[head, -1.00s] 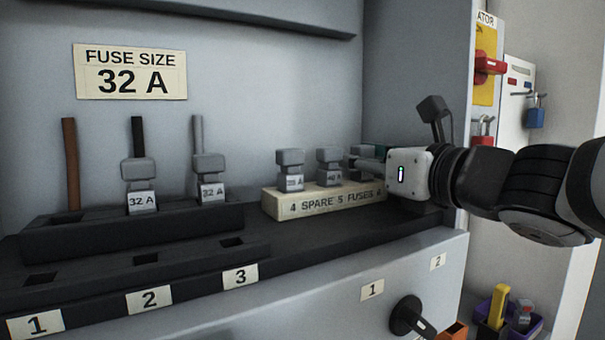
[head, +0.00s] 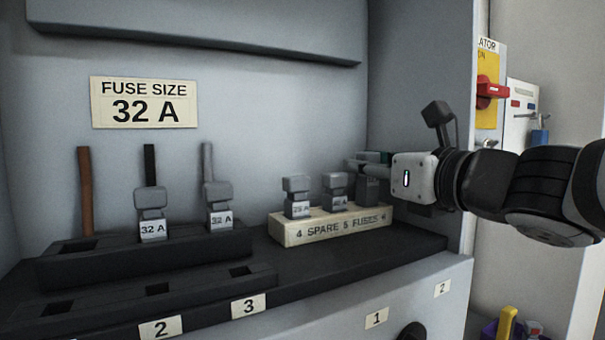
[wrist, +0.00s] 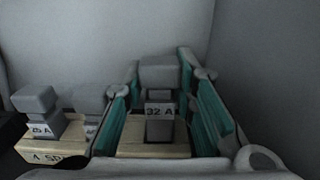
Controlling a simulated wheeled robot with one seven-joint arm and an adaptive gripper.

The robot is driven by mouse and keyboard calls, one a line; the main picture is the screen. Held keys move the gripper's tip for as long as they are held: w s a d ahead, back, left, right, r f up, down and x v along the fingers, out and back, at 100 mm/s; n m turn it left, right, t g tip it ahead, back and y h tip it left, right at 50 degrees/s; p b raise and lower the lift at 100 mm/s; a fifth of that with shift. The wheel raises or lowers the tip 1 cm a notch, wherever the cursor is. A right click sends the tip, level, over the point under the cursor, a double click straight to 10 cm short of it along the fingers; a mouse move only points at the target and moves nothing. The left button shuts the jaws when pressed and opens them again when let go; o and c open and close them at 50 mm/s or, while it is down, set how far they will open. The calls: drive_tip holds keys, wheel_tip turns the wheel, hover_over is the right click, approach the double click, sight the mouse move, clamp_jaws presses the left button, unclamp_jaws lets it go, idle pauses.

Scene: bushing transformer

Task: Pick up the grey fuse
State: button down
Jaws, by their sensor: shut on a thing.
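The grey fuse marked 32 A (wrist: 160,75) is between the teal-padded fingers of my gripper (wrist: 160,92) in the wrist view. In the head view this fuse (head: 368,189) is at the right end of the spare-fuse block (head: 335,226), partly hidden by my gripper (head: 368,166). My gripper is shut on it. The fuse is upright; I cannot tell whether its foot is in the block or just above it. Two other grey fuses stand upright in the block to its left: one marked 25 A (head: 297,197) and a middle one (head: 335,193).
A sign (head: 145,102) reads "FUSE SIZE 32 A". The cabinet side wall (head: 410,90) is close behind my gripper. A red switch handle (head: 492,90) is further right.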

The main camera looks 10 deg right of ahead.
drive_tip(key=p+v, duration=1.2)
drive_tip(key=v, duration=3.3)
wheel_tip(320, 180, up, 6)
drive_tip(key=shift+f+p, duration=0.1)
drive_tip(key=shift+p, duration=0.75)
